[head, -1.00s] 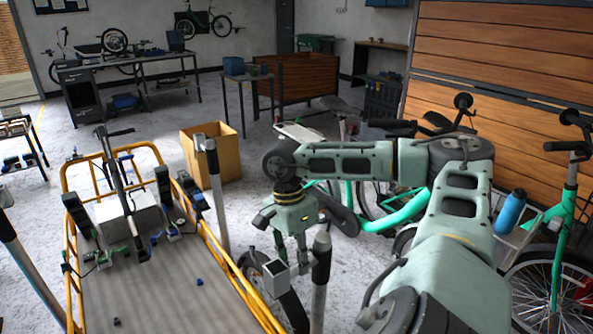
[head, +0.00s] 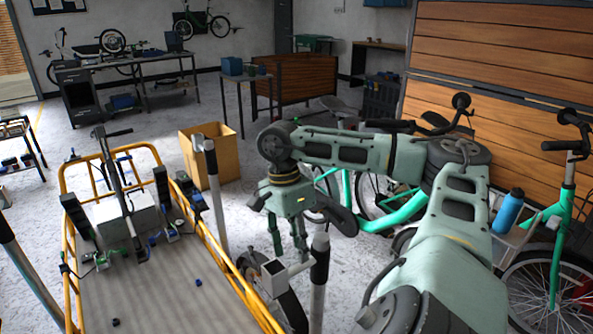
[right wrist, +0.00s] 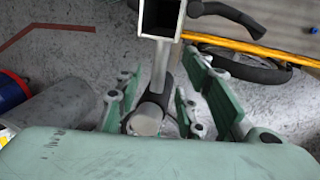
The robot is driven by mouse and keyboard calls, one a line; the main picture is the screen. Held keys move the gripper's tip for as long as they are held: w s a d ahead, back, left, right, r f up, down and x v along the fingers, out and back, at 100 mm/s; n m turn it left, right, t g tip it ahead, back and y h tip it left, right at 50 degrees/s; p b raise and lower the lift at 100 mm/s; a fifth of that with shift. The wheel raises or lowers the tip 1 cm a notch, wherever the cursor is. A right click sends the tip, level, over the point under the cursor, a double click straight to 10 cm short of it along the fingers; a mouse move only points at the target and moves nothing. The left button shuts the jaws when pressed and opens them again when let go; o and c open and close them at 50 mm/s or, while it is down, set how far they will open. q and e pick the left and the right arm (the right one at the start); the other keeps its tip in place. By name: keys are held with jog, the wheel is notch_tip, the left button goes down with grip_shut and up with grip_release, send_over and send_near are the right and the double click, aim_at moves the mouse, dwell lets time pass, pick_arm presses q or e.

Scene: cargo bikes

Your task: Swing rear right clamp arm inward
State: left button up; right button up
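A clamp post with a black sleeve and pale cap (head: 320,262) stands at the right of the cargo bed. A short pale square tube (head: 275,268) juts left from it. I cannot tell for certain that this is the rear right clamp arm. My right gripper (head: 287,248) is open and empty, pointing down just above and behind the tube. In the right wrist view, the open square tube end (right wrist: 160,16) and a pale post (right wrist: 160,68) lie between the lines of the green fingers (right wrist: 160,100). Contact cannot be told. My left gripper is not in view.
The yellow-railed cargo bed (head: 170,295) fills the lower left, with small clamps and dark blocks at its far end. Another pale post (head: 216,185) stands on its right side. A cardboard box (head: 213,155) stands behind. A green bike (head: 562,230) stands at right.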

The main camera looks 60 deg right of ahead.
jog(key=r, duration=0.3)
jog(key=shift+w+d+r, duration=0.1)
jog(key=shift+w+r, duration=0.1)
jog(key=shift+w, duration=0.1)
dwell(0.4)
